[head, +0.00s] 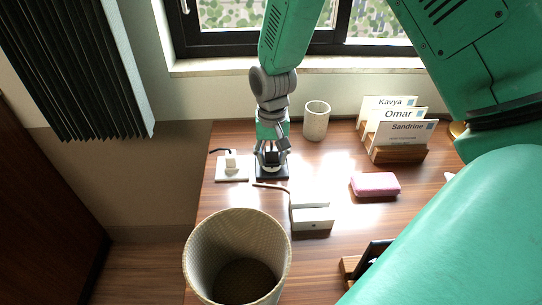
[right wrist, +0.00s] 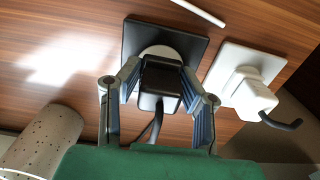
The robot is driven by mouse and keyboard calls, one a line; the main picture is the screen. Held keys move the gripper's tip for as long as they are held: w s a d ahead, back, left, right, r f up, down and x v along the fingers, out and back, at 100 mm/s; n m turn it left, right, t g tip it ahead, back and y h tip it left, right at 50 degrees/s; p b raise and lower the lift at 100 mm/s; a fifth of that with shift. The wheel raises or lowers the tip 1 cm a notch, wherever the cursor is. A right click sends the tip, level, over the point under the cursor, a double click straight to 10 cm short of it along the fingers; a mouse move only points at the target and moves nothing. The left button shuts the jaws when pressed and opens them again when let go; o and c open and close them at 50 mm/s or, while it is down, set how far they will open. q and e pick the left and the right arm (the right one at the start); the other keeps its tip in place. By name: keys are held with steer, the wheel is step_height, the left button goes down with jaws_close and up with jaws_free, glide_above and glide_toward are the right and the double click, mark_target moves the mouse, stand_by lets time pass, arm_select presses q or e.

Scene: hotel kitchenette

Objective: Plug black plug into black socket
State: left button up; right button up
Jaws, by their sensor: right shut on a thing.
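My right gripper (head: 271,152) points down over the black socket (head: 264,175) near the left end of the desk. In the right wrist view the gripper (right wrist: 160,88) is shut on the black plug (right wrist: 161,78), one finger on each side of it. A dark cable hangs from the plug. The plug is in front of the pale round face of the black socket's square plate (right wrist: 136,38), hiding part of it. I cannot tell whether its pins are in the socket. My left gripper is not in view.
A white socket (head: 231,176) with a white plug (head: 231,161) is just left. A cup (head: 316,121) stands behind to the right. A window is behind.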

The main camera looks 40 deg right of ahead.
steer(key=shift+f, duration=0.45)
steer(key=o, duration=1.2)
steer(key=shift+c, duration=0.2)
steer(key=shift+r, duration=0.1)
step_height(320, 180, up, 12)
steer(key=shift+f, duration=0.2)
